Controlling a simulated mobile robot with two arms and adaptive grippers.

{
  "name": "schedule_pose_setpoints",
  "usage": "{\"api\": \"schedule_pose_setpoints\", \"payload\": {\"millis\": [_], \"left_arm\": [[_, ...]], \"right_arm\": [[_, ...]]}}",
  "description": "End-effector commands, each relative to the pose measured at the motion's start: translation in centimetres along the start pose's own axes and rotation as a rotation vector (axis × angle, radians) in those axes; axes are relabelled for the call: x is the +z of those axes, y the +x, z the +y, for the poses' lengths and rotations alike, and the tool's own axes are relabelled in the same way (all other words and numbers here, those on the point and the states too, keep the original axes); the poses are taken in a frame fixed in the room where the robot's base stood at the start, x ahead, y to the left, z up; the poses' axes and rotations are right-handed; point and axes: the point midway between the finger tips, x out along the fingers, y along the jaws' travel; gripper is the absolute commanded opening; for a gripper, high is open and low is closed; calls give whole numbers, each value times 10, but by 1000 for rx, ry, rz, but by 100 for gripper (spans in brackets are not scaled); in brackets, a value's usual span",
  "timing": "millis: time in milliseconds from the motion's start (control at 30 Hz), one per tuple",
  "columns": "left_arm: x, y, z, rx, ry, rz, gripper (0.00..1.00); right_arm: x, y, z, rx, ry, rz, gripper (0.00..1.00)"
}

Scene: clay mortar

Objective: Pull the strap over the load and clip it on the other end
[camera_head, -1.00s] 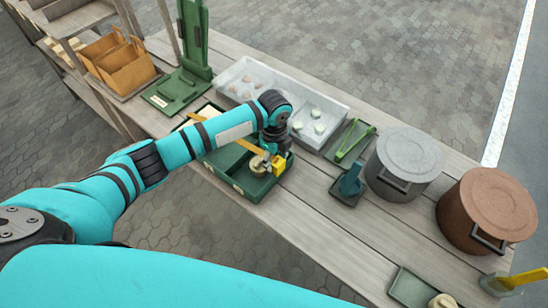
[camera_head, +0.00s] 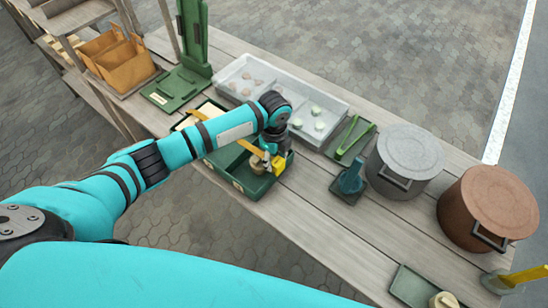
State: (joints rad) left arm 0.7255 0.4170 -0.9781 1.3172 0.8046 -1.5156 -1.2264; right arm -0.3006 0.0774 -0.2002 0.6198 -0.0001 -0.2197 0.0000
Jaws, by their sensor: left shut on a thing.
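A green tray (camera_head: 237,186) with dividers stands on the wooden table in the middle of the view. A yellow-orange strap (camera_head: 251,149) runs from the tray's upper left side to a yellow clip block (camera_head: 278,164) at its right end. A round beige load (camera_head: 258,168) sits in the tray's right part, close under the strap. My left gripper (camera_head: 268,155) is over the right end of the tray, shut on the strap's end beside the clip block. My arm hides part of the strap and tray, so I cannot tell whether the clip is joined. My right gripper is not in view.
Bare table (camera_head: 320,220) lies in front.

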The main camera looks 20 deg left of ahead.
Motion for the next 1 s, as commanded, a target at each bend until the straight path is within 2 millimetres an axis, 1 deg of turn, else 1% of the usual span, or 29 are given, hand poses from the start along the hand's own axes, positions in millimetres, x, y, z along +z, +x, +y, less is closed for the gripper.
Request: {"api": "schedule_pose_setpoints", "payload": {"millis": [267, 700, 1000], "left_arm": [[0, 0, 0, 0, 0, 0, 15], [0, 11, 0, 0, 0, 0, 15], [0, 12, 0, 0, 0, 0, 15]], "right_arm": [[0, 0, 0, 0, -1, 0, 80], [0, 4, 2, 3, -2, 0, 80], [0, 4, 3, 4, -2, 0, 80]]}}
